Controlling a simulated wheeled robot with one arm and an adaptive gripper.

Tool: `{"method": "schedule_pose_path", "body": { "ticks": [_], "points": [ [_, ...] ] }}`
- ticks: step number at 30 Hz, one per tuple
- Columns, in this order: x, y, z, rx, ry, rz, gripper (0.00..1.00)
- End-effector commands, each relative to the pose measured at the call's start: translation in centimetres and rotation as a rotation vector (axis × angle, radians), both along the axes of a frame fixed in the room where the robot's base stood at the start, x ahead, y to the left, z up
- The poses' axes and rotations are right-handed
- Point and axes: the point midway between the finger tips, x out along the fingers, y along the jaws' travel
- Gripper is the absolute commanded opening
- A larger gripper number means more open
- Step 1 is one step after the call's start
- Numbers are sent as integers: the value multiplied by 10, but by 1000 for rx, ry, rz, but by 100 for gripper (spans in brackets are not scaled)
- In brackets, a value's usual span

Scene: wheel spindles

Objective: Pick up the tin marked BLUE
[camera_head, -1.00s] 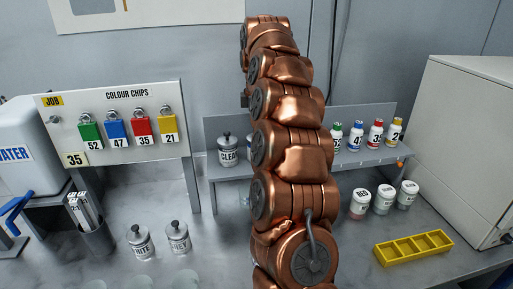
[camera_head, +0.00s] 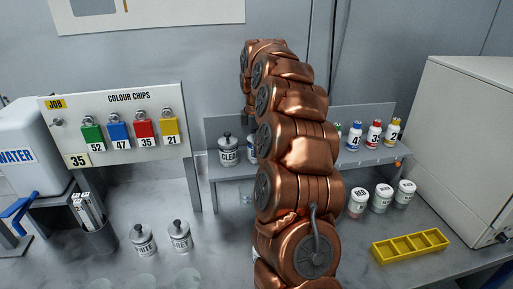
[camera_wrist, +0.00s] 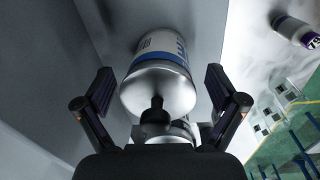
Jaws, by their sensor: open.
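In the wrist view a pale metal tin (camera_wrist: 160,88) with a dark knob and a blue band lies between my two fingers. Its lettering is only partly visible, so I cannot read the full word. My gripper (camera_wrist: 158,92) is open, with one finger on each side of the tin and a gap on both sides. In the head view a sliver of a tin with a blue mark (camera_head: 252,146) shows on the shelf beside the CLEAR tin (camera_head: 229,152). My arm hides the rest of it, and my gripper is hidden there.
White and grey tins (camera_head: 180,237) stand on the bench at left. Paint bottles (camera_head: 374,135) stand on the shelf at right. Several labelled jars (camera_head: 381,199) and a yellow tray (camera_head: 411,245) are on the right bench.

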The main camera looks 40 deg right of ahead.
Motion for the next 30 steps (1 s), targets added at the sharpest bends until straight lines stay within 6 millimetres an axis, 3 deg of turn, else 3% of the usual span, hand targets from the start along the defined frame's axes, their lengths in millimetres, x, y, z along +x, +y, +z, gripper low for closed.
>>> {"method": "schedule_pose_path", "body": {
  "ticks": [2, 27, 30],
  "points": [
    [0, 0, 0, 0, 0, 0, 93],
    [0, 0, 0, 1, 1, 0, 6],
    [0, 0, 0, 1, 1, 0, 6]
  ]
}}
